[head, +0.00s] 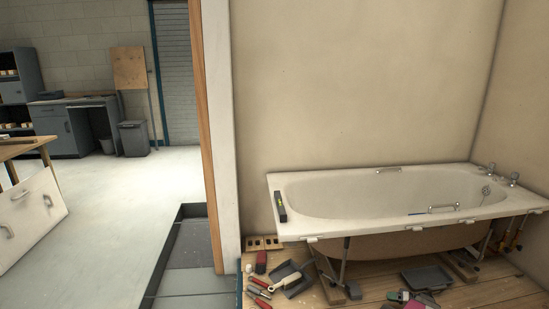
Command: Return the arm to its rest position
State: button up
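My arm and my gripper do not show in the head view, so their pose and whether the gripper is open or shut cannot be seen. A white bathtub (330,228) stands on the right against the beige wall, on metal legs over a wooden floor. A small spirit level (280,205) with a yellow-green part lies on the tub's left rim.
Tools, including a grey dustpan (293,276) and a grey tray (427,278), lie on the wooden floor (490,292) before the tub. A wall end with wooden trim (204,130) separates the booth from open grey floor (130,210). A white panel (30,217) leans at far left.

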jog(key=s+a+r+g+h, duration=0.3)
jog(key=a+r+g, duration=0.1)
jog(key=a+r, duration=0.95)
jog(key=s+a+r+g+h, duration=0.35)
jog(key=a+r, duration=0.75)
jog(key=a, duration=0.5)
jog(key=s+a+r+h, duration=0.3)
jog(key=s+a+r, duration=0.5)
jog(key=r, duration=0.3)
jog(key=s+a+r+m+t+h, duration=0.1)
jog(key=s+a+r+h, duration=0.3)
jog(key=s+a+r, duration=0.4)
notch_tip(320, 180, up, 3)
jog(key=shift+s+f, duration=0.1)
jog(key=shift+s, duration=0.75)
